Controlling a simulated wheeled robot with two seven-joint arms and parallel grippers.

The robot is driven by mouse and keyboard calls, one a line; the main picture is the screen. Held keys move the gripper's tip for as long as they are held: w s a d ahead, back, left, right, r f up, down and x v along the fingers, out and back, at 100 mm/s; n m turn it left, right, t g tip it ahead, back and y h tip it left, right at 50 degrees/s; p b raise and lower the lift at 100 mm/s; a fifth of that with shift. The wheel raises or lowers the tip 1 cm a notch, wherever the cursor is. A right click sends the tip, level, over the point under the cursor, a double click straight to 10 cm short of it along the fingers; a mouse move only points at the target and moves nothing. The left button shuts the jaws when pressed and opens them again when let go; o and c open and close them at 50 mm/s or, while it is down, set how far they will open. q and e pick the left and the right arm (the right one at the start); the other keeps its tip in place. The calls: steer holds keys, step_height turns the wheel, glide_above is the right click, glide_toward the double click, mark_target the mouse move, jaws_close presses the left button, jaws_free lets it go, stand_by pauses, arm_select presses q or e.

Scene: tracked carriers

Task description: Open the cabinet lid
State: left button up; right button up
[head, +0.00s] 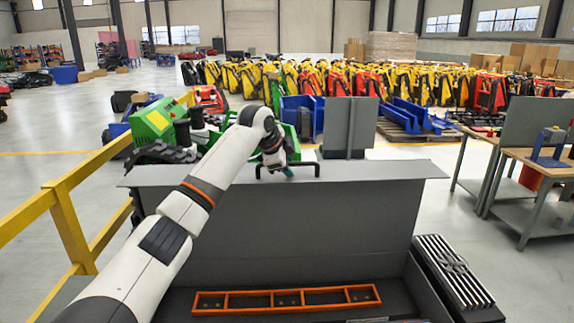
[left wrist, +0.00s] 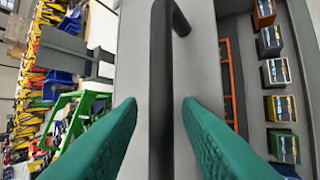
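The grey cabinet lid (head: 300,225) stands raised at a steep angle, and the cabinet's inside shows below it. A black bar handle (head: 306,164) sits on the lid's top edge; it also shows in the left wrist view (left wrist: 162,60). My left gripper (head: 288,172) is at the handle. In the left wrist view its two green fingers (left wrist: 159,104) are apart, one on each side of the bar, with a gap to it on both sides. My right gripper is not in view.
An orange divided frame (head: 288,299) lies in the cabinet. Several small boxes (left wrist: 275,71) show inside in the left wrist view. A yellow railing (head: 70,220) is at left, a workbench (head: 540,165) at right, and a green machine (head: 157,120) behind.

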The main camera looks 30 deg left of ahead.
arm_select(q)
steer(key=shift+f, duration=0.15)
steer(key=shift+s+r+b, duration=0.3)
steer(key=shift+b, duration=0.15)
steer(key=b+v, duration=0.4)
steer(key=v, duration=0.7)
steer(key=shift+r+b, duration=0.25)
steer(key=shift+b, duration=0.15)
steer(key=shift+a, duration=0.1)
